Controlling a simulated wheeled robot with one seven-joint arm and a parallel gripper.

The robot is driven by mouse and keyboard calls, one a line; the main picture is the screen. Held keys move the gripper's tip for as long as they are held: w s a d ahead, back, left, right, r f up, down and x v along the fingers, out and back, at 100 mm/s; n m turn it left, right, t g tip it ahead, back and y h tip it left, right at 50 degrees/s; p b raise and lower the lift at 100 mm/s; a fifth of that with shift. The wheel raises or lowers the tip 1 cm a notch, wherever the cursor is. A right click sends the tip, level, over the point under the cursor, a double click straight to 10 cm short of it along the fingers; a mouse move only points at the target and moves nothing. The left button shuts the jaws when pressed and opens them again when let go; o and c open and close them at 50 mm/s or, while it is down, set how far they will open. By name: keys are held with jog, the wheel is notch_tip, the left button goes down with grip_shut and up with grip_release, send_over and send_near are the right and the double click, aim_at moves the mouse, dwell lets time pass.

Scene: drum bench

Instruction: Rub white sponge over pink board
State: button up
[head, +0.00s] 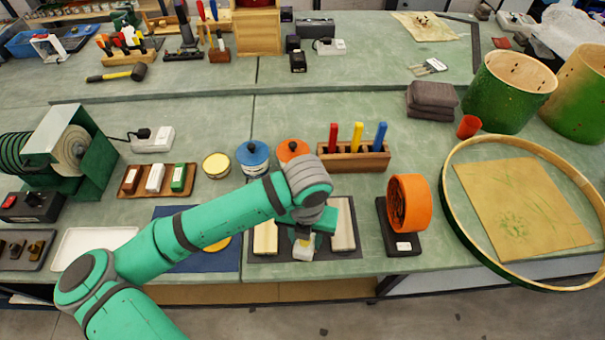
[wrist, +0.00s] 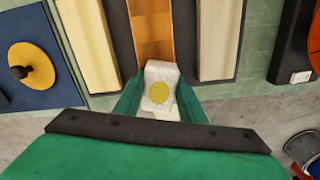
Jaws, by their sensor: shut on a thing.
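My gripper (head: 304,243) is shut on a white sponge (wrist: 160,75) with a round yellow spot on it. The sponge also shows in the head view (head: 303,254), below the fingers. A dark mat bears a cream board (wrist: 88,45) at left, an orange-brown board (wrist: 150,30) in the middle and a pale beige board (wrist: 219,40) at right. No board looks plainly pink. The sponge is over the near end of the middle board; I cannot tell whether it touches. My arm and gripper hide much of the middle board in the head view.
A blue mat (wrist: 50,75) with a yellow disc lies left of the boards. An orange ring on a black stand (head: 408,205) is at right, with a large wooden hoop (head: 448,190) beyond. A block with coloured handles (head: 372,160) stands behind. The bench's front edge is close.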

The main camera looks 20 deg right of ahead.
jog(key=shift+s+a, duration=0.3)
jog(key=shift+s, duration=0.25)
notch_tip(320, 180, up, 2)
jog(key=shift+s, duration=0.1)
jog(key=shift+r, duration=0.6)
jog(key=shift+w+d+r, duration=0.1)
jog(key=shift+w+r, duration=0.05)
jog(key=shift+r, duration=0.85)
jog(key=shift+w+r, duration=0.1)
jog(key=shift+r, duration=0.9)
jog(key=shift+s+r, duration=0.15)
jog(key=shift+r, duration=0.25)
